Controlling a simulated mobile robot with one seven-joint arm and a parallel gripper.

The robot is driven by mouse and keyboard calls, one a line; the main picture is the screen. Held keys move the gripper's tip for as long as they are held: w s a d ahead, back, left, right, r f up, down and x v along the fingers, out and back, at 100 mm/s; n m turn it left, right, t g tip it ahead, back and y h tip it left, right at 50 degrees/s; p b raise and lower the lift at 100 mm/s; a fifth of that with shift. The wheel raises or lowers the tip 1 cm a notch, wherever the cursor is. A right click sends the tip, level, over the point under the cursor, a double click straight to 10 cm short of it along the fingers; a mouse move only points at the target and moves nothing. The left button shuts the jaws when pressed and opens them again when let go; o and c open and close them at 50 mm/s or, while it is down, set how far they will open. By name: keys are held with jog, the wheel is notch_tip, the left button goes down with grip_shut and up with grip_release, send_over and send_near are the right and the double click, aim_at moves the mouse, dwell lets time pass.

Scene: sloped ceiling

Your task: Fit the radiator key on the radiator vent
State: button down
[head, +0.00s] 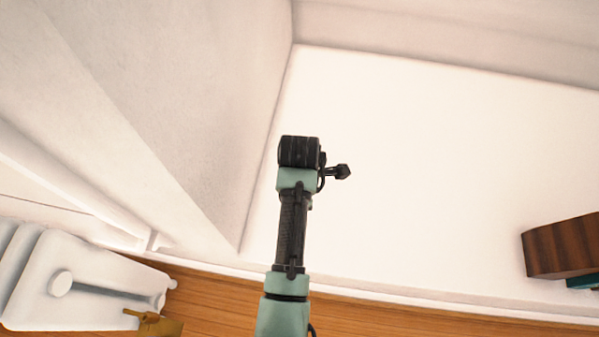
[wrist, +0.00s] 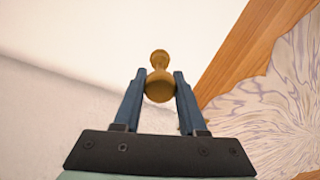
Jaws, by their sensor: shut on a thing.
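My gripper (wrist: 160,76) is shut on a brass-coloured radiator key (wrist: 159,62), which shows between the two blue-grey fingers in the wrist view. The key has a rounded body between the fingers and a narrower neck with a small knob beyond the tips. In the head view my arm reaches up over the white surface, and its fingers and the key are hidden. The white radiator (head: 95,283) is at the lower left of the head view, apart from my arm. A small pale knob (head: 172,283) juts from its right end; I cannot tell if it is the vent.
A brass-coloured fitting (head: 156,324) is beside the radiator. A dark wooden item (head: 562,247) is at the right. A sloped pale wall (head: 150,90) rises left of my arm. A patterned rug (wrist: 265,105) shows in the wrist view.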

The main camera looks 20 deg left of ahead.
jog(key=shift+r+p, duration=0.5)
jog(key=shift+r, duration=1.75)
